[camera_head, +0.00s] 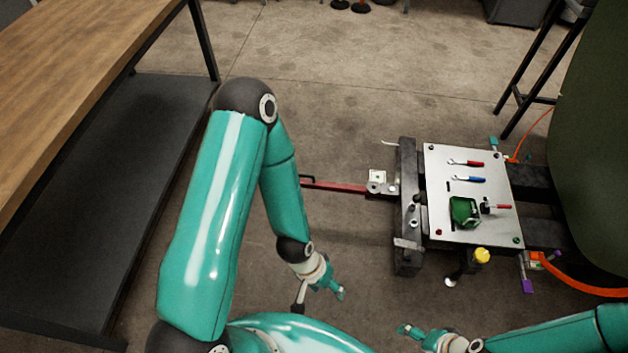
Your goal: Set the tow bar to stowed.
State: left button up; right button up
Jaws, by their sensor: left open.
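The tow bar (345,187) is a red bar lying roughly level, reaching left from the dark frame of the fixture (407,220). Its free end on the left is partly hidden behind my left arm. A round grey joint sits where it meets the frame. My left gripper (324,294) is open and empty, below and apart from the bar, over the floor.
A pale panel (440,173) with red and blue handled levers and a green part (464,211) tops the fixture. A yellow knob (481,255) sits on its near edge. A wooden bench (70,70) stands left. A dark green body (600,150) and orange hoses are right. Floor beyond the bar is clear.

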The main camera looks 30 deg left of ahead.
aim_at(332, 186)
jog(key=u, duration=1.05)
jog(key=i, duration=1.25)
jog(key=z, duration=0.15)
